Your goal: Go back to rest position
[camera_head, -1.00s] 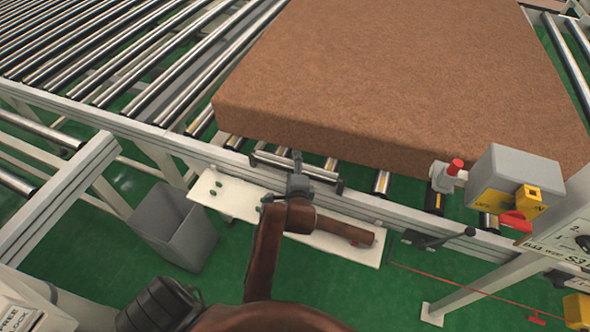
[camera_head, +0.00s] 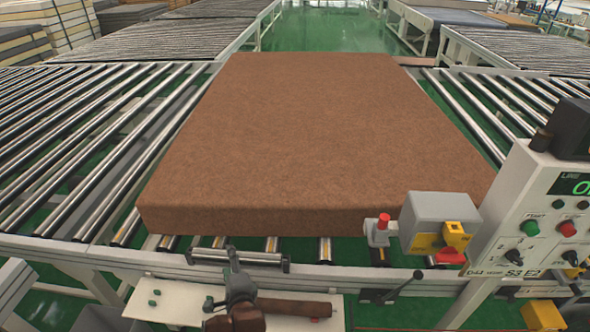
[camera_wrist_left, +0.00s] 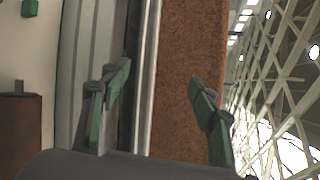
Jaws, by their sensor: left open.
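My left gripper (camera_head: 233,257) is at the lower middle of the head view, by the short metal bar (camera_head: 258,258) at the conveyor's near edge. In the left wrist view the left gripper (camera_wrist_left: 160,76) has its two green fingers wide apart with nothing between them. The brown mattress (camera_head: 310,135) lies flat on the rollers beyond the gripper; its side also shows in the left wrist view (camera_wrist_left: 180,50), behind the fingers. I cannot tell the exact gap between gripper and mattress. My right gripper is not in view.
A grey and yellow box (camera_head: 428,220) with a red button (camera_head: 384,221) stands at the mattress's near right corner. A control panel (camera_head: 540,215) fills the right side. A white shelf (camera_head: 170,300) lies below the conveyor edge. Bare rollers (camera_head: 70,150) extend to the left.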

